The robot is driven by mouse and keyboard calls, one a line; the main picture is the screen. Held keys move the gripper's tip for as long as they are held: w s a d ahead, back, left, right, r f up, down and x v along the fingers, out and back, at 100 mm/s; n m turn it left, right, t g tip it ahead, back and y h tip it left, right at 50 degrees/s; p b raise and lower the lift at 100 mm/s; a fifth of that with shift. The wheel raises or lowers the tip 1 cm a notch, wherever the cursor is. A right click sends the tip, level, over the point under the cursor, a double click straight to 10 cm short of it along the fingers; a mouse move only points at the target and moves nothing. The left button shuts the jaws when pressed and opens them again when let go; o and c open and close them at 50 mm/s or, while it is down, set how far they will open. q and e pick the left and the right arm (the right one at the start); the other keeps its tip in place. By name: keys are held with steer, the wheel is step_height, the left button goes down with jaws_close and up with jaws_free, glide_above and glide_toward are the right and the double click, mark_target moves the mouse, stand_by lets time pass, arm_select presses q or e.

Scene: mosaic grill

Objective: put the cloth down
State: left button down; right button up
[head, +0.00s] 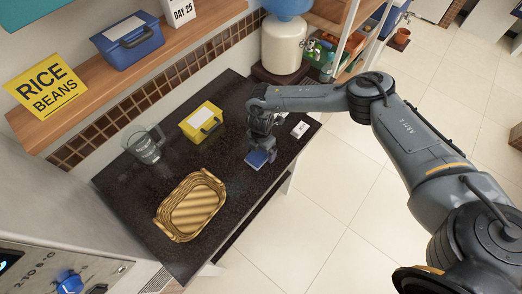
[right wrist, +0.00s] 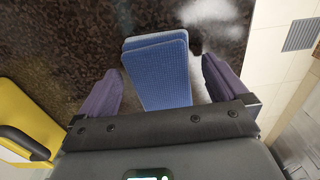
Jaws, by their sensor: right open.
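The folded blue cloth (head: 257,160) lies on the dark countertop (head: 240,185), toward its front edge. My right gripper (head: 262,146) is just above and behind it, pointing down. In the right wrist view the cloth (right wrist: 158,75) sits between the two purple-grey fingers of my open right gripper (right wrist: 160,66). A narrow gap shows on each side, so the fingers do not appear to grip it. The cloth's near end is hidden by the gripper body. My left gripper is not in view.
A wicker basket (head: 192,207), a glass jug (head: 143,146) and a yellow box (head: 201,122) stand left of my right gripper. A water dispenser (head: 283,45) stands behind. Bare counter lies between basket and cloth.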

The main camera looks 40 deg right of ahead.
step_height(320, 180, up, 11)
steer(key=shift+r, duration=0.15)
stand_by(0.6)
